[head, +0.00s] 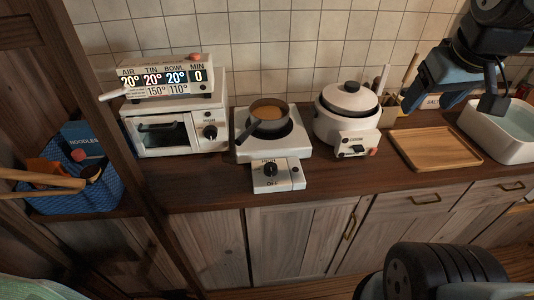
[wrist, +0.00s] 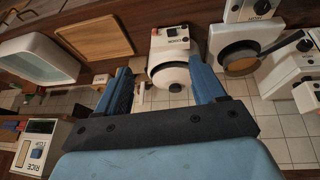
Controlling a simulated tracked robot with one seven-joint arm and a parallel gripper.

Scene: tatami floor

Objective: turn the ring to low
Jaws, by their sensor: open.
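The ring is a white single hot plate (head: 240,148) on the counter. A dark pan (head: 268,123) with brown contents sits on it. Its front control box (head: 290,185) carries a dark round knob (head: 270,170) with small lettering above and below; the exact setting is too small to read. My gripper (head: 440,92) is open and empty, up at the right over the counter, well away from the knob. In the wrist view the picture is turned over; the hot plate (wrist: 218,40) and pan (wrist: 238,57) lie right of my blue fingers.
A white toaster oven (head: 178,130) with a lit display stands left of the hot plate, and a white rice cooker (head: 345,115) right. Further right are a wooden tray (head: 434,150) and a white basin (head: 500,135). A blue basket (head: 75,195) sits on the left shelf.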

